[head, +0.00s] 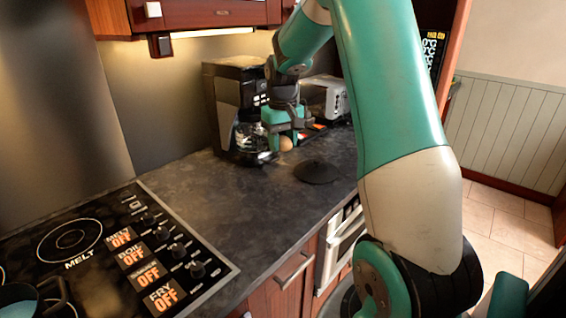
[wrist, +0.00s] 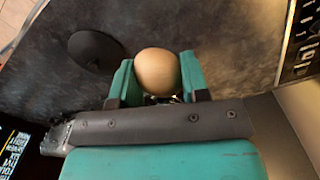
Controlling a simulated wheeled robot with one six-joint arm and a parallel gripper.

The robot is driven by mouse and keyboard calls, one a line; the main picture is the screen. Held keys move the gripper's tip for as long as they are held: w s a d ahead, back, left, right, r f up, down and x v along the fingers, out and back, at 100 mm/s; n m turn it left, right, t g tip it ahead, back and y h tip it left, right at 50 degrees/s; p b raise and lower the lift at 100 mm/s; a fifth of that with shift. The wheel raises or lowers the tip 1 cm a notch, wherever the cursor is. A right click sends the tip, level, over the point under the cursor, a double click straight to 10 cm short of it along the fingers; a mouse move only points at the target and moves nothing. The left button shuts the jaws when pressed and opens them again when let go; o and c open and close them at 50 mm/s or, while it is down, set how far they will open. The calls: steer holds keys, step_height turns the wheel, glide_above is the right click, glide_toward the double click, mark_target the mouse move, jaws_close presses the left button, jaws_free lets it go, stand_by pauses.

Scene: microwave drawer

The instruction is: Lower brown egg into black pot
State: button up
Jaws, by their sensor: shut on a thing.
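My gripper (head: 286,133) is shut on the brown egg (head: 285,143), above the dark counter near the coffee maker. In the wrist view the egg (wrist: 157,71) sits between the two teal fingers and sticks out past their tips. A dark pot (head: 56,296) stands on the stove at the lower left, cut off by the picture edge. My gripper is far from the pot, at the other end of the counter. The pot's inside is mostly out of sight.
A black round lid (head: 317,172) lies on the counter (head: 225,195) close to my gripper. A coffee maker (head: 226,105) and a toaster (head: 325,97) stand behind. The stove (head: 120,245) has several knobs. The counter between stove and lid is clear.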

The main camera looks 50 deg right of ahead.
steer(key=shift+a+r, duration=0.25)
steer(key=shift+r, duration=0.15)
steer(key=w+a+r+p, duration=0.1)
steer(key=w+a+p, duration=0.1)
steer(key=a, duration=1.3)
steer(key=w+a+p, duration=0.1)
steer(key=a+p, duration=0.2)
steer(key=a, duration=1.2)
steer(key=w+a+f+p, duration=0.1)
steer(key=a+f, duration=0.2)
steer(key=a, duration=1.2)
steer(key=w+a+f+p, duration=0.2)
steer(key=a+f, duration=0.2)
steer(key=a, duration=1.1)
steer(key=shift+w+a, duration=0.2)
steer(key=shift+a, duration=0.05)
steer(key=shift+f, duration=0.25)
steer(key=shift+f+b, duration=2.3)
steer(key=shift+f, duration=1.35)
steer(key=o, duration=0.7)
